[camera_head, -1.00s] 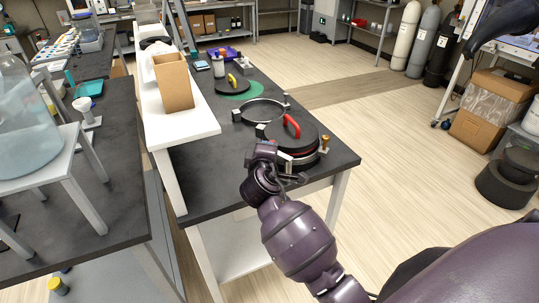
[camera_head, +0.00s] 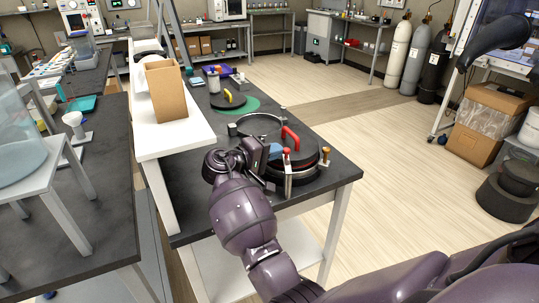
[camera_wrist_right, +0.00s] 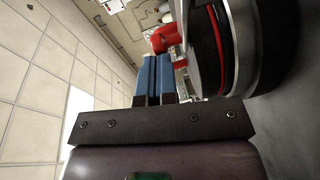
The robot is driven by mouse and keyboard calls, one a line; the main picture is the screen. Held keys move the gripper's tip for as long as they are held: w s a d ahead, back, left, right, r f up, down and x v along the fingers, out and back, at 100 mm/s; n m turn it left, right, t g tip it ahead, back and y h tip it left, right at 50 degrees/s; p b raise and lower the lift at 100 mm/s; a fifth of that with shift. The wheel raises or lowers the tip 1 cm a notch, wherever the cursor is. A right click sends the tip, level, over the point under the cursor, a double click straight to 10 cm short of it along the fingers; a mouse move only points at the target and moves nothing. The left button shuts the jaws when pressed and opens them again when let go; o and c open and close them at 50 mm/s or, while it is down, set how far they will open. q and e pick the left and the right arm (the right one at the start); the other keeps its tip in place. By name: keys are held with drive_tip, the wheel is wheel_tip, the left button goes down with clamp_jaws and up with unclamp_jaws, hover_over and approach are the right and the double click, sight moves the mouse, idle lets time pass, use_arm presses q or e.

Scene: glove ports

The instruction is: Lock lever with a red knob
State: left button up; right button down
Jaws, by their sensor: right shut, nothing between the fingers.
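A lever with a red knob (camera_head: 287,152) stands upright at the near side of a round port with a black lid (camera_head: 312,157) and a red handle (camera_head: 290,138). My right gripper (camera_head: 277,150) is just left of the knob, its blue fingers shut together and empty. In the right wrist view the shut blue fingers (camera_wrist_right: 153,78) point toward the red knob (camera_wrist_right: 166,37), which is close beyond their tips. I cannot tell whether they touch. The port's dark disc and red seal (camera_wrist_right: 222,45) lie to the right there. My left gripper is not in view.
An empty ring (camera_head: 262,122) and a lid with a yellow handle (camera_head: 228,100) lie farther back on the dark bench. A cardboard box (camera_head: 166,90) stands on the white shelf at left.

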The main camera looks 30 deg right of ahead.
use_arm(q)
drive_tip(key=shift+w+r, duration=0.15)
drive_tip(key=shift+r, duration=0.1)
use_arm(e)
drive_tip(key=shift+d, duration=0.4)
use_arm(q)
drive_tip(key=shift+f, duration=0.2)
use_arm(e)
drive_tip(key=shift+d, duration=0.1)
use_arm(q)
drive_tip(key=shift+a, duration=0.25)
use_arm(e)
drive_tip(key=shift+r, duration=0.1)
